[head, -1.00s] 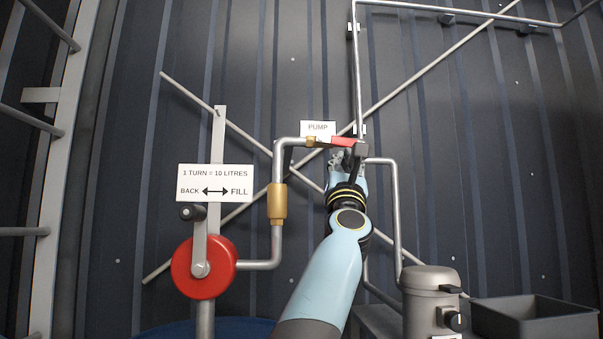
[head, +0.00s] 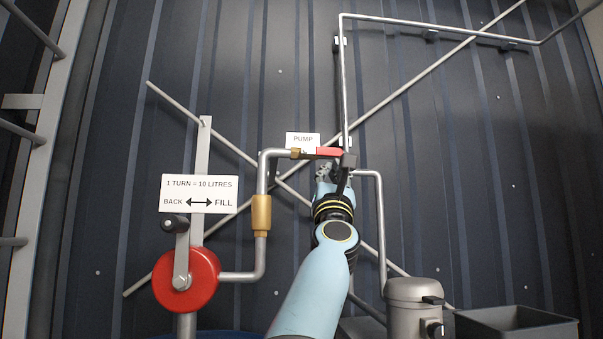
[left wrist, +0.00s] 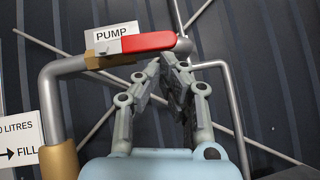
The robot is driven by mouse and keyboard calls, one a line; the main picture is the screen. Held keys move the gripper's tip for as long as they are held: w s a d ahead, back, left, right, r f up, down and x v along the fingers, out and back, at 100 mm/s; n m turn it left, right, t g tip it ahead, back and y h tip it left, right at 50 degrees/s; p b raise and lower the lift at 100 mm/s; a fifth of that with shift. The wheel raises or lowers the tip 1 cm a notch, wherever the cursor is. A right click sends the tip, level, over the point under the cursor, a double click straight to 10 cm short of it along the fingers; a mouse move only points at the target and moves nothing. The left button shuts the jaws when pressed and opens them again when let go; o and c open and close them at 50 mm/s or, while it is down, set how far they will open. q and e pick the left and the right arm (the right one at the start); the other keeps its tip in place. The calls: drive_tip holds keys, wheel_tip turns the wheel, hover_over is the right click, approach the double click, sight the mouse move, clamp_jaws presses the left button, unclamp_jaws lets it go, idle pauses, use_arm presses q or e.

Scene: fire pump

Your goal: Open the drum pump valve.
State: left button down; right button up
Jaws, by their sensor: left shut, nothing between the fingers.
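The drum pump valve has a brass body (head: 297,153) and a red lever handle (head: 329,153), just below a white PUMP sign (head: 303,141). The red handle (left wrist: 147,42) lies roughly in line with the pipe and points right in both views. My left gripper (head: 324,170) is just below the handle in the head view. In the left wrist view my left gripper (left wrist: 163,66) is shut and empty, its tips below the handle's right part. I cannot tell whether the tips touch the handle. My right gripper is not in view.
A grey pipe (head: 261,180) runs from the valve down to a red hand-crank pump (head: 203,281) at the lower left. A thin pipe (head: 381,220) runs down on the right beside my arm. A grey canister (head: 408,310) and a dark tray (head: 515,322) stand at the lower right.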

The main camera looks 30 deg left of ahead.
use_arm(q)
drive_tip(key=v, duration=0.6)
drive_tip(key=shift+s+f, duration=0.25)
drive_tip(key=shift+f, duration=0.05)
